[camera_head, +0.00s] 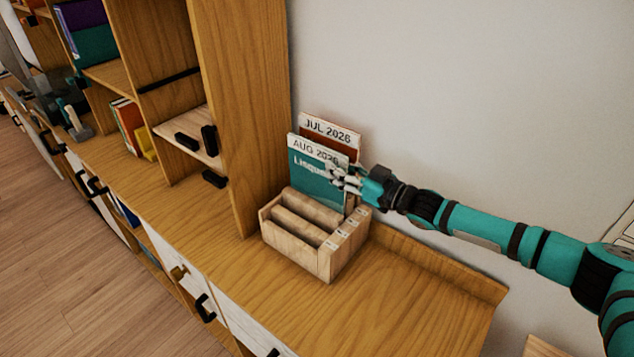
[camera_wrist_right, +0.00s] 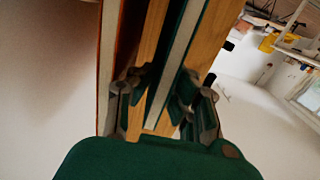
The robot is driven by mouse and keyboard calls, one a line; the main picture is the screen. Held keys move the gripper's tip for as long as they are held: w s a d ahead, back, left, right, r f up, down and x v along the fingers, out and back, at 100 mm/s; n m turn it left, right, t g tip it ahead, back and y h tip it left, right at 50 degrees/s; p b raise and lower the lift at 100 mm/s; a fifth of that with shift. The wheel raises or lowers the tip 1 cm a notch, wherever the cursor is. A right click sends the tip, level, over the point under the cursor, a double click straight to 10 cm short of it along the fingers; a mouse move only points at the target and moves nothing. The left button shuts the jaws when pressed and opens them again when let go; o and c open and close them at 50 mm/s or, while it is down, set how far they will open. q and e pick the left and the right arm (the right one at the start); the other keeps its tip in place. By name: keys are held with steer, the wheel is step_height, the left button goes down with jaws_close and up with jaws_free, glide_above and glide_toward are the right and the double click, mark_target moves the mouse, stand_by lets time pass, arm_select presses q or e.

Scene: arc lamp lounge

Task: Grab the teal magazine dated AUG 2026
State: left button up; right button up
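The teal magazine (camera_head: 318,182) headed AUG 2026 stands upright, slightly tilted, in a wooden rack (camera_head: 292,246). A reddish-brown magazine headed JUL 2026 (camera_head: 328,131) stands behind it. My right gripper (camera_head: 340,178) is at the teal magazine's right edge. In the right wrist view, the fingers of the right gripper (camera_wrist_right: 165,92) lie on either side of the teal magazine (camera_wrist_right: 180,50), with the pads close against its faces. The orange-edged magazine (camera_wrist_right: 112,50) is outside the left finger. My left gripper (camera_head: 75,120) is far off at the left; its opening is unclear.
The rack stands on a wooden counter (camera_head: 210,230) against a pale wall. Its front slots look empty. A tall wooden shelf side (camera_head: 245,110) rises just left of the rack. Dark handles project below the counter's front edge. Bare counter lies in front and right of the rack.

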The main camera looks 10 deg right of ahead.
jaws_close()
